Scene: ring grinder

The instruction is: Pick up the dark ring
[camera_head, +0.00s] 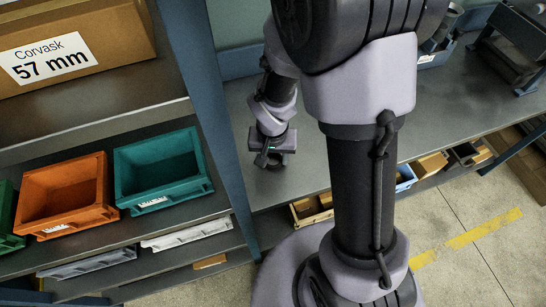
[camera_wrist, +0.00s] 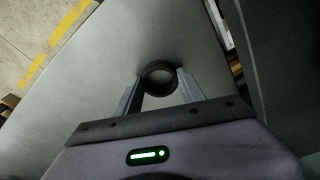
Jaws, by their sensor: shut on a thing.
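The dark ring (camera_wrist: 145,82) shows in the wrist view between the two finger ends of my gripper (camera_wrist: 158,85). The fingers close on it from both sides, and the pale grey surface shows through its hole. In the head view my gripper (camera_head: 268,160) points down over the grey bench top (camera_head: 300,150), left of my arm's column. The ring (camera_head: 274,165) shows there only as a small dark shape at the fingertips. I cannot tell whether it touches the bench or hangs just above it.
An orange bin (camera_head: 68,193) and a teal bin (camera_head: 162,172) stand on the shelf at left, under a cardboard box (camera_head: 75,50) marked 57 mm. A blue post (camera_head: 213,100) rises left of my gripper. A dark stand (camera_head: 510,50) is at the far right.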

